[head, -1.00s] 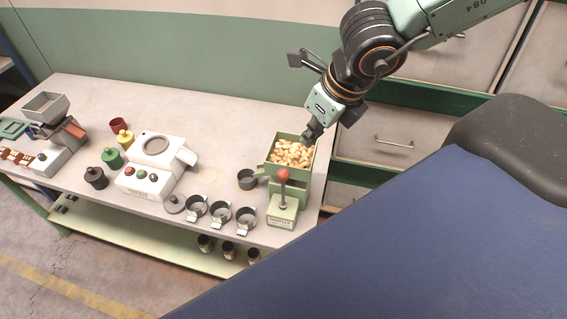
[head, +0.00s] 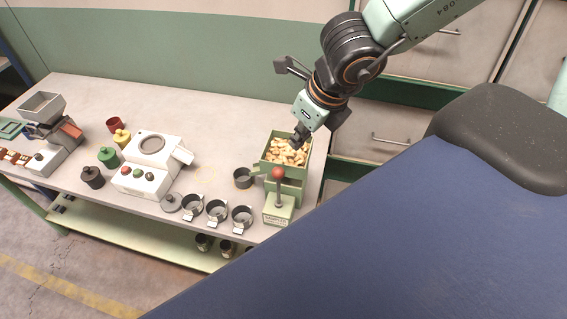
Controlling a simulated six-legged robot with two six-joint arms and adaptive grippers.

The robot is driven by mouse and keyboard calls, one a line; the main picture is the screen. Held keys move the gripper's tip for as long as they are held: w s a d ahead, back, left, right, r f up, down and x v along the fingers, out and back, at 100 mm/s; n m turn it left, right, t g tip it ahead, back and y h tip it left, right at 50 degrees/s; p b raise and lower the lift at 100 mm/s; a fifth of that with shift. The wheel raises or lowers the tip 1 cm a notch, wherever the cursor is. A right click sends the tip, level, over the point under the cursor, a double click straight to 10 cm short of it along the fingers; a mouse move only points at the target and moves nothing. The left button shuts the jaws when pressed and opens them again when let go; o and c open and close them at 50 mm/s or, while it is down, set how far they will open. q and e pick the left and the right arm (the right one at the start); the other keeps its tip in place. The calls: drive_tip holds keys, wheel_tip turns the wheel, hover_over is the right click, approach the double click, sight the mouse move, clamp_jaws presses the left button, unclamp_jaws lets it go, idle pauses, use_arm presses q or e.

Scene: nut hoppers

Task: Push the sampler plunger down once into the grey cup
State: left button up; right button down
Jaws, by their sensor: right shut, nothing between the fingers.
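The green sampler (head: 279,210) stands at the right end of the bench. Its hopper (head: 268,158) is full of nuts, and its plunger with a red ball knob (head: 278,173) stands upright in front. A dark grey cup (head: 243,179) stands just left of the hopper, by a small green spout. My right gripper (head: 298,140) is shut and empty, pointing down over the back of the hopper, behind the red knob and apart from it. Whether its fingertips touch the nuts I cannot tell. My left gripper is not in view.
Several dark cups with clips (head: 216,210) line the bench's front edge. Bench space behind the white machine is clear.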

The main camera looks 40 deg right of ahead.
approach(280, 170)
drive_tip(key=b+x, duration=0.4)
drive_tip(key=x, duration=0.1)
drive_tip(key=shift+s+f, duration=0.1)
drive_tip(key=shift+f, duration=0.15)
drive_tip(key=shift+b+x, duration=0.65)
drive_tip(key=shift+x, duration=0.15)
drive_tip(key=shift+r, duration=0.1)
drive_tip(key=shift+a, duration=0.1)
